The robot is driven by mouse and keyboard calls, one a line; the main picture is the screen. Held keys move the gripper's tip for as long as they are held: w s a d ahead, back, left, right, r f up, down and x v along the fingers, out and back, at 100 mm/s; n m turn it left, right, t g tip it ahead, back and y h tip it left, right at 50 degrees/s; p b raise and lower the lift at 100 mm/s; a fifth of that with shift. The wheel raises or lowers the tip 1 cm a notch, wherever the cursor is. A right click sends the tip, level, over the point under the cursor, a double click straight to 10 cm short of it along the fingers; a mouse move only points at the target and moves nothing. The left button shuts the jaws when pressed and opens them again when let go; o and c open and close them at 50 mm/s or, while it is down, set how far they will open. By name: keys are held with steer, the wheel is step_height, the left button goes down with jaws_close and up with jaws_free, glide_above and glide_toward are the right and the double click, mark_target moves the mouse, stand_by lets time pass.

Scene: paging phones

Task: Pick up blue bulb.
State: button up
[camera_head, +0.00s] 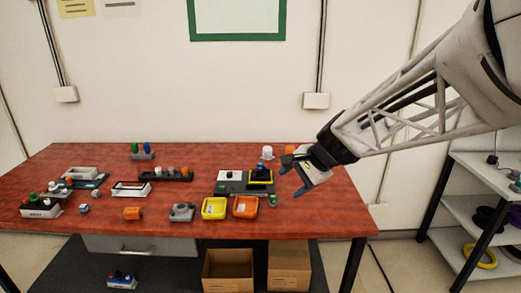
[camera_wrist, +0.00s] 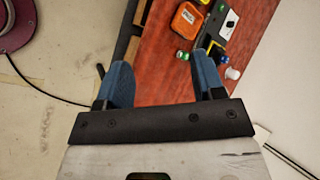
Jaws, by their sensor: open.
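A small blue bulb-like piece (camera_head: 147,147) stands beside a green one (camera_head: 135,148) in a grey holder (camera_head: 142,156) at the back left of the table. Another dark blue piece (camera_head: 261,171) sits on the yellow-edged grey box right of centre; I cannot tell if it is a bulb. My gripper (camera_head: 291,178) is open and empty, above the table's right part, far right of the grey holder. The wrist view shows its two blue fingers (camera_wrist: 161,64) spread, with nothing between them. The holder is not in the wrist view.
Yellow (camera_head: 214,208) and orange (camera_head: 245,207) trays lie at the front. A white piece (camera_head: 267,153) and a small green piece (camera_head: 272,200) are near my gripper. Several blocks and holders crowd the left. A shelf (camera_head: 480,208) stands right of the table.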

steer(key=w+a+f+m+t+y, duration=0.15)
steer(key=w+m, duration=0.25)
steer(key=w, duration=0.6)
steer(key=m+t+y, duration=0.1)
steer(key=m+t, duration=0.4)
steer(key=m, duration=0.8)
glide_toward(263, 165)
steer(key=w+a, duration=0.1)
steer(key=shift+w+a+f, duration=0.15)
steer(key=shift+f, duration=0.15)
steer(key=shift+a, duration=0.1)
steer(key=shift+x, duration=1.2)
steer(key=shift+w, duration=0.1)
steer(key=shift+x, duration=2.5)
steer(key=shift+f, duration=0.1)
